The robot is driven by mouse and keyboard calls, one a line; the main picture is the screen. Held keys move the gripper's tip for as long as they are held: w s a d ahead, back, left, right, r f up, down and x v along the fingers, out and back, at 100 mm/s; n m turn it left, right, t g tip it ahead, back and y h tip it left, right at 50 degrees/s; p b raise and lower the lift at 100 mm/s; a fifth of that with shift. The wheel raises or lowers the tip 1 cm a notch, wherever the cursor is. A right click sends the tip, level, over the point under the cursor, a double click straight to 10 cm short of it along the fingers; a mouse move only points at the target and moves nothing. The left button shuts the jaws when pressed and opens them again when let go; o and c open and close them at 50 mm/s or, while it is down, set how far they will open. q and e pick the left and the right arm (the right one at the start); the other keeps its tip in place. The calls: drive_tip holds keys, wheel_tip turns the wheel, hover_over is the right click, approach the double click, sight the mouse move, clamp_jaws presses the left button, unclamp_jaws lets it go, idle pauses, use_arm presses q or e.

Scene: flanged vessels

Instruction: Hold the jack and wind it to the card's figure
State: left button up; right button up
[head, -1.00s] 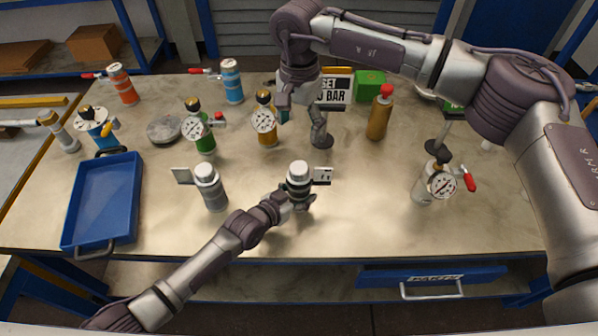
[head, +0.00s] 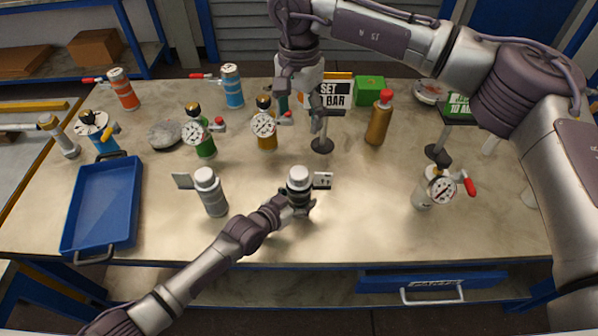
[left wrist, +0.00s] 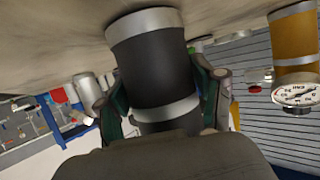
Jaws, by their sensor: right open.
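A dark cylinder with a white cap and a small marked side plate (head: 299,187), which looks like the jack, stands upright on the bench. My left gripper (head: 291,207) is around it from the front left. In the left wrist view its fingers sit against both sides of the black, silver-banded body (left wrist: 156,75). The white card (head: 335,95) at the back reads "SET" and "BAR"; my right gripper's side covers part of it and I cannot read its figure. My right gripper (head: 314,112) is open and empty, above a small round-based stand (head: 322,146).
A grey capped cylinder (head: 210,192) stands left of the held one, beside a blue tray (head: 75,205). Gauge vessels in green (head: 204,142), orange (head: 267,137) and silver (head: 424,197) stand around, with a brown bottle (head: 378,122).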

use_arm(q)
drive_tip(key=o, duration=0.4)
drive_tip(key=v, duration=1.2)
